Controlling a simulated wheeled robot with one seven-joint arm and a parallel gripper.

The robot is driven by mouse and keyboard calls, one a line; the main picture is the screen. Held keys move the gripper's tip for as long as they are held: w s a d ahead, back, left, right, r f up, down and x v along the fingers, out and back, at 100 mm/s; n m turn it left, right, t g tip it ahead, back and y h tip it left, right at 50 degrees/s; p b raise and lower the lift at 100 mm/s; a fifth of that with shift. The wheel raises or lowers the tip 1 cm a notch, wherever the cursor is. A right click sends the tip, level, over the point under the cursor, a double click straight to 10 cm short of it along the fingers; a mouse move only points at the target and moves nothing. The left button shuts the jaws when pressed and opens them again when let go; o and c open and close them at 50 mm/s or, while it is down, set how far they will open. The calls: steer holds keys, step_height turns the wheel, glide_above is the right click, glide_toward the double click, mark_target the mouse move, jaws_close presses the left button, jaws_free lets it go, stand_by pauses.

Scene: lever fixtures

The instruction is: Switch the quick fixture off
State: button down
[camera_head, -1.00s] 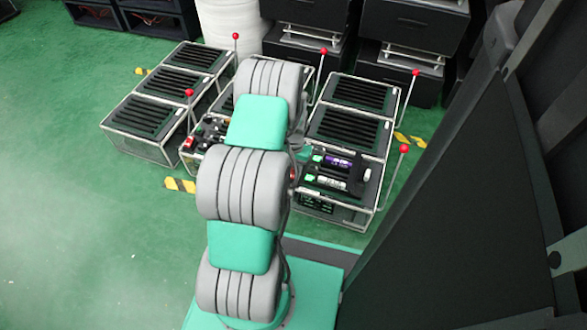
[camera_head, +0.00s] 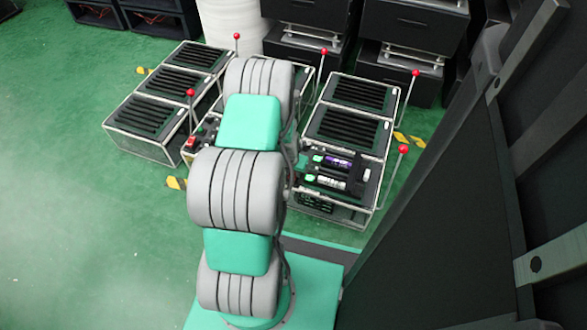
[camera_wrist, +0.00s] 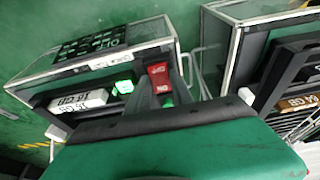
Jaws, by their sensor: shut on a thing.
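In the wrist view, a red switch piece (camera_wrist: 158,77) with white lettering reading "ON" stands between dark finger-like parts of my gripper (camera_wrist: 161,85). My gripper looks shut on it, though the exact contact is hard to see. A lit green light (camera_wrist: 124,87) and white labelled cylinders (camera_wrist: 84,101) lie just left of it on the fixture (camera_wrist: 140,32). In the head view my arm hides the gripper and much of the middle fixture. A red part (camera_head: 190,141) shows at that fixture's left edge. I cannot tell which fixture is the quick one.
A left fixture (camera_head: 147,120) and a right fixture (camera_head: 340,135) stand on either side, with red-ball levers (camera_head: 403,149) upright around them. Black cabinets (camera_head: 412,25) stand behind. Open green floor (camera_head: 80,220) lies at the left. A dark panel (camera_head: 450,200) fills the right.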

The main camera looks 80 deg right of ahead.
steer(key=c, duration=1.1)
jaws_free()
steer(key=p+v, duration=0.3)
steer(key=v, duration=0.4)
steer(key=shift+a+r+p, duration=0.1)
steer(key=shift+r+p, duration=0.25)
steer(key=shift+r, duration=0.05)
